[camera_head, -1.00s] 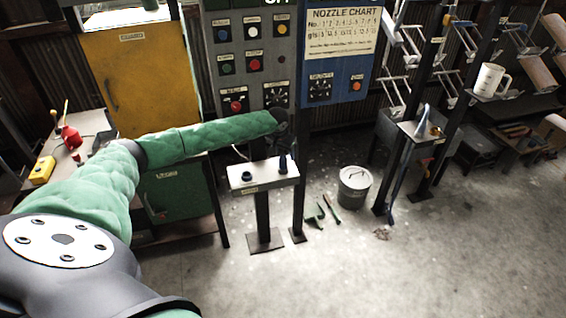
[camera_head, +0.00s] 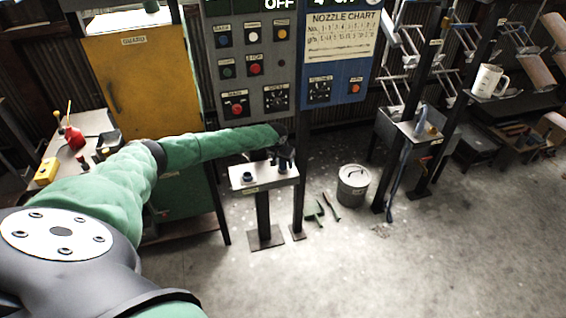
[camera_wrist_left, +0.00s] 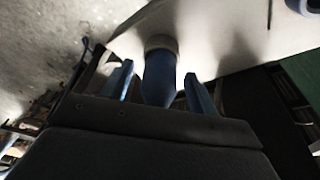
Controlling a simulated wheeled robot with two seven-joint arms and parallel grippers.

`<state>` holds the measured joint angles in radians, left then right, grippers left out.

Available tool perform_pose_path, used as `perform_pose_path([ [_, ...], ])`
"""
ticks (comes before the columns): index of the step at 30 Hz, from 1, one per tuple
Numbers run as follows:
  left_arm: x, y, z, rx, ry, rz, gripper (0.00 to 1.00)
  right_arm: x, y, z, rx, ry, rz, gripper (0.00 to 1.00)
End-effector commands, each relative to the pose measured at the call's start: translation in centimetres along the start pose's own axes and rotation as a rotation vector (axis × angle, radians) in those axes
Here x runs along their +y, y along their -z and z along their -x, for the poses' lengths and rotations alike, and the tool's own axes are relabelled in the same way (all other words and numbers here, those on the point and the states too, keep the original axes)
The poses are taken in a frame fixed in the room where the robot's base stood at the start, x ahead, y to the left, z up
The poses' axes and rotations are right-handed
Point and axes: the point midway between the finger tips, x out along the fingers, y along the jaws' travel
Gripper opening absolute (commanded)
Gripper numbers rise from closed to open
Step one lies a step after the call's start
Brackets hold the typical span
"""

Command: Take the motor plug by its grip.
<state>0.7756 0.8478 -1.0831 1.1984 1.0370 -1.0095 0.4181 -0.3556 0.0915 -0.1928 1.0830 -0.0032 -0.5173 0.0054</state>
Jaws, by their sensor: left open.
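The motor plug (camera_head: 283,167) stands upright at the right of a small white-topped stand (camera_head: 262,183). In the left wrist view its blue grip (camera_wrist_left: 160,80) rises from a pale collar on the white top. My left gripper (camera_head: 281,158) is at the plug from above. In the left wrist view its two blue fingers (camera_wrist_left: 160,88) are open, one on each side of the grip, with a gap on both sides. My right gripper is not in view.
A round dark socket (camera_head: 247,177) is on the left of the same stand top. The control panel (camera_head: 252,60) rises behind. A lidded metal bin (camera_head: 353,186) stands on the floor to the right. The floor in front is clear.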

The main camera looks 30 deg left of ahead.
Motion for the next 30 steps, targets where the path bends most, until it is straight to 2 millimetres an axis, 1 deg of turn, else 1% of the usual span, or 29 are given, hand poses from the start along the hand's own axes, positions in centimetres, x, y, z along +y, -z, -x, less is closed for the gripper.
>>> perform_pose_path([
  [8, 0.1, 0.0, -0.3, 0.001, -0.001, -0.001, 0.59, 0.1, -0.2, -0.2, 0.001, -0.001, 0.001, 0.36],
  [9, 0.1, 0.0, -0.3, 0.001, -0.001, -0.001, 0.56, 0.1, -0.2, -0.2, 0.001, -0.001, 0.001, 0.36],
  [11, 0.1, 0.0, -0.3, 0.001, -0.001, -0.001, 0.44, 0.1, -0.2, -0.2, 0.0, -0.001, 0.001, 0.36],
  [15, 0.1, 0.0, -0.3, 0.001, -0.001, -0.001, 0.16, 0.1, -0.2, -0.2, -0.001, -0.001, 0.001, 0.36],
  [16, 0.1, 0.0, -0.2, 0.001, -0.001, -0.001, 0.14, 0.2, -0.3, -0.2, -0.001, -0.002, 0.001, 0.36],
  [25, 0.0, 0.1, -0.2, 0.001, -0.001, -0.001, 0.14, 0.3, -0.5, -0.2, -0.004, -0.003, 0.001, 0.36],
  [28, 0.0, 0.2, 0.2, 0.002, -0.001, 0.0, 0.14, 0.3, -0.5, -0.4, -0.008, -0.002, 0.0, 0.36],
  [29, 0.0, 0.2, 0.3, 0.003, -0.001, 0.0, 0.14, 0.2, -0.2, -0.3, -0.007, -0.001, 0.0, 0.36],
  [30, 0.0, 0.3, 0.6, 0.003, -0.002, 0.0, 0.14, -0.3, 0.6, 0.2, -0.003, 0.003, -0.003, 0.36],
])
